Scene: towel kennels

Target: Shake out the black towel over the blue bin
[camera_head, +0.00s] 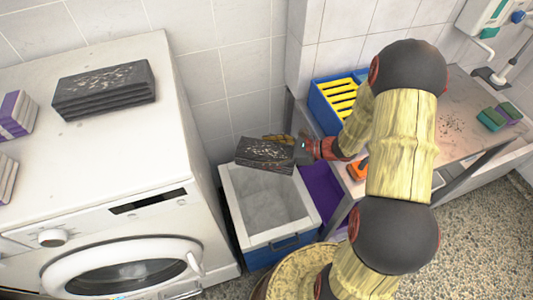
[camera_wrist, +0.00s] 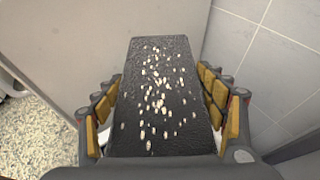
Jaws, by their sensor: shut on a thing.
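My gripper (camera_head: 287,147) is shut on a folded black towel (camera_head: 262,154) with pale flecks on its top. The towel is held roughly level above the back edge of the blue bin (camera_head: 272,247), which has a white rim and a grey liner inside. In the wrist view the towel (camera_wrist: 160,110) lies between the two rows of yellow-padded fingers, with many whitish bits scattered on its upper face. Another folded black stack (camera_head: 105,89) with pale marks lies on the washing machine.
The white washing machine (camera_head: 110,200) stands left of the bin, with purple-and-white folded towels (camera_head: 15,115) at its left edge. A metal bench (camera_head: 425,130) at the right carries a blue-and-yellow crate (camera_head: 340,98), green sponges (camera_head: 492,119) and dark crumbs. A purple item (camera_head: 322,192) is beside the bin.

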